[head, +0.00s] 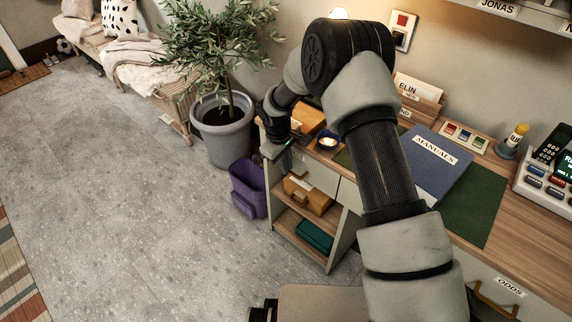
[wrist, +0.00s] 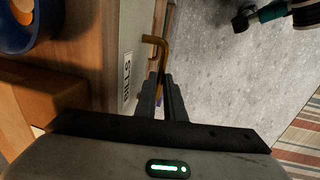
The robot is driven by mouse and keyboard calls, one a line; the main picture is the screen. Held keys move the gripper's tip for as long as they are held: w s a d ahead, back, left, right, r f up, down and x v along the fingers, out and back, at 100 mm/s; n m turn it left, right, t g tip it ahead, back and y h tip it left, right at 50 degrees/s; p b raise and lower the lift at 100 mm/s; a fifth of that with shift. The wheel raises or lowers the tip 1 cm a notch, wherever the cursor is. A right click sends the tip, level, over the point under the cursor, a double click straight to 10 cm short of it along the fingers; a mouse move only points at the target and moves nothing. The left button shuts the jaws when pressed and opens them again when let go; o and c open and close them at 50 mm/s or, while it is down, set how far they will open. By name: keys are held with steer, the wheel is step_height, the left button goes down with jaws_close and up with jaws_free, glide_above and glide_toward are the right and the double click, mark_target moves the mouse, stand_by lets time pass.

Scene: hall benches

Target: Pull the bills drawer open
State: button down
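The bills drawer (head: 318,176) is a pale front under the left end of the wooden desk; it looks flush with the desk. Its label, partly readable, and pale front (wrist: 127,50) show edge-on in the wrist view. The brass-coloured bent handle (wrist: 158,41) sticks out from that front. My gripper (wrist: 161,76) is at the handle, with its two dark fingers close together on either side of the bar, apparently clamped on it.
Below the drawer are open shelves with a brown case (head: 308,194) and a green box (head: 314,236). A purple bin (head: 248,187) and potted plant (head: 224,135) stand left. A blue bowl (head: 327,142) and blue manuals binder (head: 436,165) are on the desk. Floor in front is clear.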

steer(key=s+a+b, duration=0.4)
steer(key=s+a, duration=1)
steer(key=s, duration=0.5)
steer(key=shift+a, duration=0.35)
steer(key=c, duration=1.8)
jaws_free()
steer(key=shift+c, duration=0.2)
steer(key=shift+r, duration=0.1)
step_height(320, 180, up, 17)
steer(key=s+a+p, duration=0.2)
steer(key=p, duration=0.1)
steer(key=shift+s+p, duration=0.2)
steer(key=shift+p, duration=0.2)
